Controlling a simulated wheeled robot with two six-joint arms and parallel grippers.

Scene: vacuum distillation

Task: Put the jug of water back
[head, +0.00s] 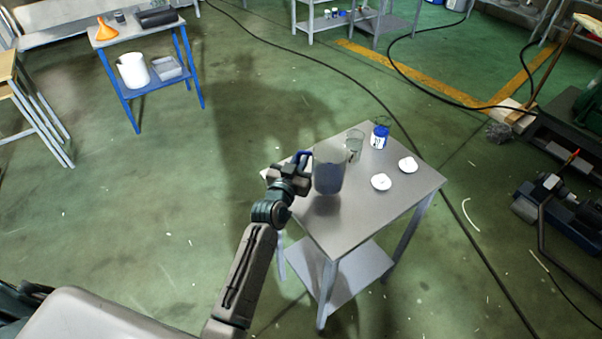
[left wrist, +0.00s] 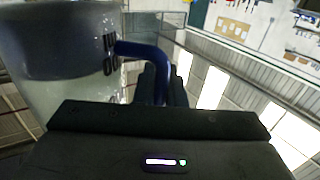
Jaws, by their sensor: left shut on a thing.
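The jug (head: 329,171) is a clear, greyish vessel with a blue handle. It is at the left part of the small metal table (head: 414,190) in the head view, upright or nearly so. I cannot tell whether its base touches the tabletop. My left gripper (head: 301,171) is shut on the jug's handle from the left side. In the left wrist view the jug (left wrist: 62,90) fills the left, and its blue handle (left wrist: 150,50) runs toward the gripper (left wrist: 160,95). My right gripper is not in view.
On the table, a glass beaker (head: 354,145), a blue-and-white container (head: 380,136) and two white dishes (head: 381,182) (head: 408,164) stand right of the jug. A blue-framed stand (head: 135,37) with an orange funnel is at the back left. Open green floor lies between.

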